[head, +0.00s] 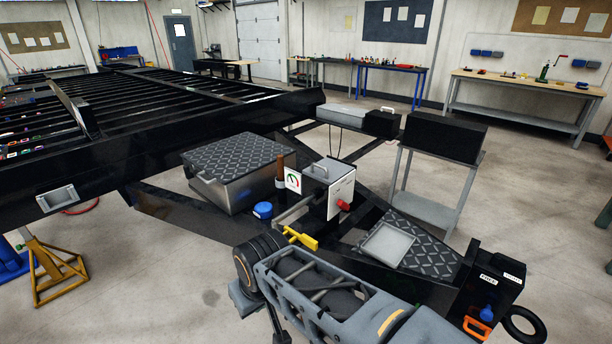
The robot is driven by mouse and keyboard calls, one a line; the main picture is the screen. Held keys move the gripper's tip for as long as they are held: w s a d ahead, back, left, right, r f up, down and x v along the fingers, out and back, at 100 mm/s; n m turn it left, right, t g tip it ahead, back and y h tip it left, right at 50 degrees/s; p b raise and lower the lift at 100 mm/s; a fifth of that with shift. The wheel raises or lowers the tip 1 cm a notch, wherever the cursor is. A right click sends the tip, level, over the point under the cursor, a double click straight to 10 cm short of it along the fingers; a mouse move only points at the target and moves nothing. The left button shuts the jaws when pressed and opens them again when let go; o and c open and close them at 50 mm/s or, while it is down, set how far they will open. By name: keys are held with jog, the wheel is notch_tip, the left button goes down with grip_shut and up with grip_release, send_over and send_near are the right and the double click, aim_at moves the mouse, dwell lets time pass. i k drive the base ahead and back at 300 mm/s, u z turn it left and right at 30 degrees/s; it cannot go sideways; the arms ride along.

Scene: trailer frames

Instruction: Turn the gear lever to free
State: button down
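A black box (498,276) stands at the lower right, past my arm. It has two small white labels on top; one (487,278) seems to read FREE, and the other (512,278) is too small to read surely. A blue knob (487,312) shows on its near face, below the labels; it may be the gear lever, but I cannot tell which way it is set. A yellow handle (302,238) shows just beyond my arm's joint. My grey arm fills the lower middle. I cannot make out my gripper's fingers.
A silver box with a gauge and red knob (344,205) stands on the black trailer frame (230,125). A treaded chest (238,165), blue cap (263,210) and grey stand (424,208) are nearby. An orange part (477,327) is below the blue knob. Floor is clear at right.

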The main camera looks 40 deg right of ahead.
aim_at(343, 205)
jog(key=z, duration=0.95)
